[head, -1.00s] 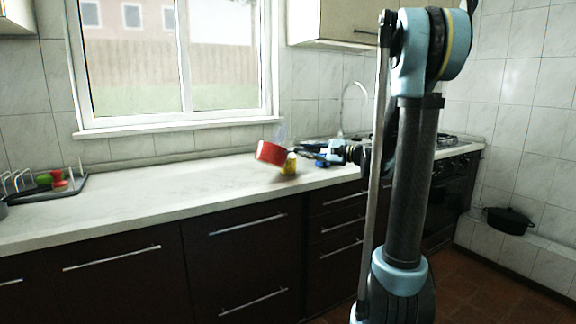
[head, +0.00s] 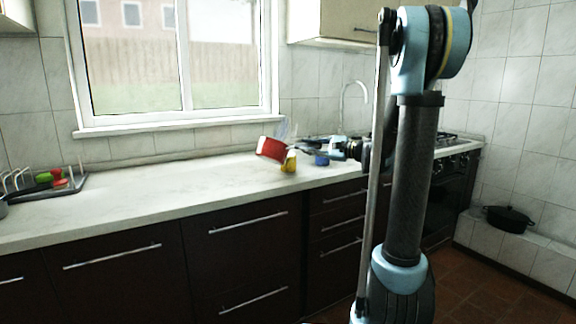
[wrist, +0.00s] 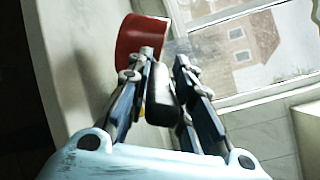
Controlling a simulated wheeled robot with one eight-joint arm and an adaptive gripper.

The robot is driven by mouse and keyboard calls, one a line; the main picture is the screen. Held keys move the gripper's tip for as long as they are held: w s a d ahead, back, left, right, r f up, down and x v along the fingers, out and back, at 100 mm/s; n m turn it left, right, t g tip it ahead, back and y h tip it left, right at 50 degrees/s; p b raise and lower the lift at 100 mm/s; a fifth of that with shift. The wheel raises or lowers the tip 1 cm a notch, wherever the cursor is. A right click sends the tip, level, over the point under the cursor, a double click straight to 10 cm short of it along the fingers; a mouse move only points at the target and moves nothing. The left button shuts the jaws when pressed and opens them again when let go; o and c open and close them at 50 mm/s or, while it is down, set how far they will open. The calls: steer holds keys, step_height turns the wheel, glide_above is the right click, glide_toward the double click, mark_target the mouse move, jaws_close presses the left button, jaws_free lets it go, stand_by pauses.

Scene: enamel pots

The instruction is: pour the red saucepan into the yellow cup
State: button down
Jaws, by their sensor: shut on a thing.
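The red saucepan (head: 270,149) is held tilted above the worktop, its body to the left of my gripper (head: 325,148). In the wrist view the red saucepan (wrist: 140,38) shows beyond the fingers, and my gripper (wrist: 163,75) is shut on its dark handle. The yellow cup (head: 289,162) stands on the worktop just below and right of the pan's body. In the wrist view the cup is mostly hidden behind the handle and fingers. I cannot tell whether anything is flowing from the pan.
A blue object (head: 321,160) stands on the worktop (head: 150,195) right of the cup. A dish rack (head: 40,183) with green and red items is at the far left. A tap (head: 355,100) and hob lie to the right. The worktop between rack and cup is clear.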

steer(key=shift+w+d+r+m+p, duration=0.4)
steer(key=shift+w+r+m+p, duration=0.3)
steer(key=shift+p, duration=0.25)
stand_by(1.5)
steer(key=shift+s, duration=0.1)
steer(key=shift+s+a+f+n+h+b, duration=0.6)
steer(key=shift+s+a+f+n+b, duration=2)
steer(key=shift+s+n, duration=0.95)
step_height(320, 180, up, 5)
steer(key=shift+d+f, duration=0.1)
steer(key=shift+f, duration=0.1)
